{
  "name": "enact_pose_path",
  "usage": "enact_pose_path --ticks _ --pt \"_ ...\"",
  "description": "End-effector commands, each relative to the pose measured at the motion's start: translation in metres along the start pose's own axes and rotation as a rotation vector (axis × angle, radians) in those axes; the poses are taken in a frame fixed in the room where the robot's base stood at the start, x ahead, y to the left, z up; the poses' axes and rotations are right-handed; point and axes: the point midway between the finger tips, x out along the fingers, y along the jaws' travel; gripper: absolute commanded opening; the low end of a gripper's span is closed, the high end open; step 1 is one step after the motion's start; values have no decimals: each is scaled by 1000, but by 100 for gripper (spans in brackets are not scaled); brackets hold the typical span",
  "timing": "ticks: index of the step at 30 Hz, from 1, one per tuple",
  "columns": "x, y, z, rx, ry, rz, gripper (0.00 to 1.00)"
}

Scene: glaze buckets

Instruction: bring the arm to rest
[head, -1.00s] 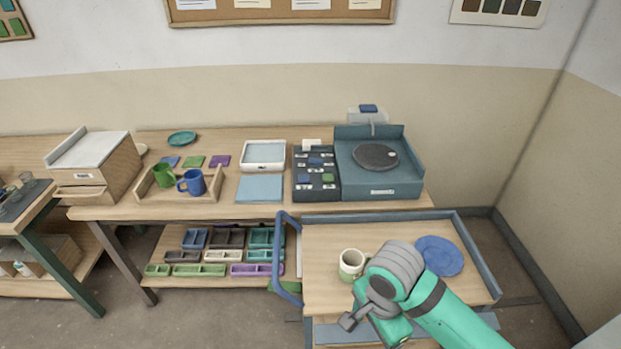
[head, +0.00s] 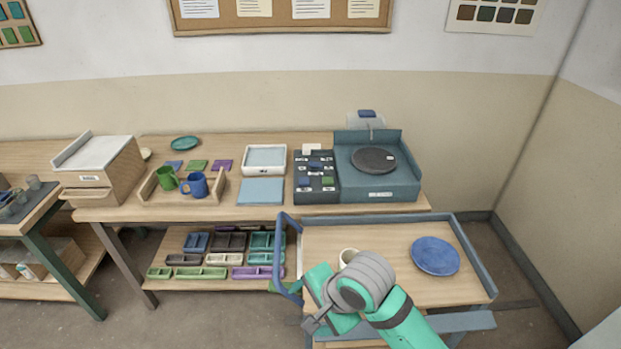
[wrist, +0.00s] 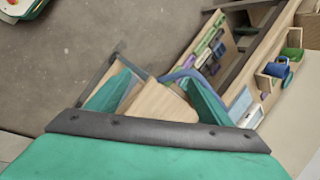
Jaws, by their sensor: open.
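My teal and grey arm reaches in from the bottom right of the head view, over the near part of the cart. My gripper (head: 316,322) is at the cart's front left corner. In the wrist view its two teal fingers (wrist: 158,98) are spread apart with nothing between them. Past them show the cart top (wrist: 160,108) and the floor. A cream mug (head: 348,256) stands on the cart, mostly hidden behind my arm. The gripper is apart from the mug.
The wooden cart (head: 385,237) has a blue handle (head: 283,262) at its left and a blue plate (head: 435,256) at its right. Behind it, the bench (head: 232,207) bears a green mug (head: 166,178), a blue mug (head: 195,184) and a teal-blue wheel unit (head: 405,180). Floor is clear at the front left.

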Motion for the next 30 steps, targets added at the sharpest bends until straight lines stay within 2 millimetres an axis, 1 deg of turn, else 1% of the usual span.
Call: enact_pose_path --ticks 1,2,3,6,9,12,15,19,23,26,30 --pt "5 -20 13 -25 -27 -70 73" --pt "6 -32 20 -40 -40 -114 73" --pt "7 -48 28 -60 -54 -175 73" --pt "8 -85 47 -104 -82 -325 73" --pt "4 -117 64 -134 -98 -468 73" --pt "-2 -142 75 -150 -96 -603 73" --pt "-9 -162 83 -156 -83 -728 73" --pt "-15 -180 89 -148 -46 -869 73" --pt "-19 -187 90 -129 13 -985 73" --pt "-18 -186 89 -106 72 -1052 73" --pt "-12 -175 87 -76 168 -1114 73"
